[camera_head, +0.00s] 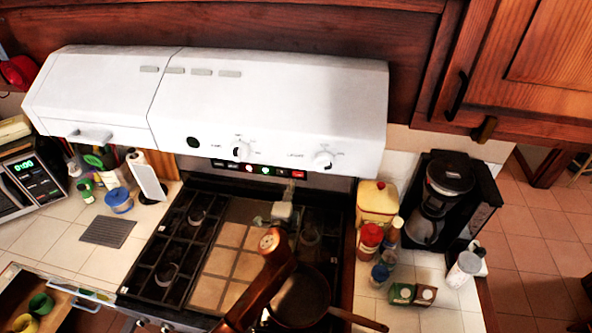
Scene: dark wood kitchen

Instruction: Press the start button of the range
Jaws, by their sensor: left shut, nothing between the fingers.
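The range (190,205) stands below a white hood, with dark grates on its left and a tan tiled griddle-like area in the middle. Its dark control strip (278,172) shows under the hood's front edge, with small lit green and red spots. A green-lit button (265,170) and a red one (298,174) stand out; I cannot tell which is the start button. My right gripper is out of view.
The white hood (270,95) with two knobs overhangs the strip. A pan (300,297) lies on the range beside my arm. Bottles (369,240) and a coffee maker (437,205) stand right. A microwave (33,177) is left, and an open drawer (60,307) lower left.

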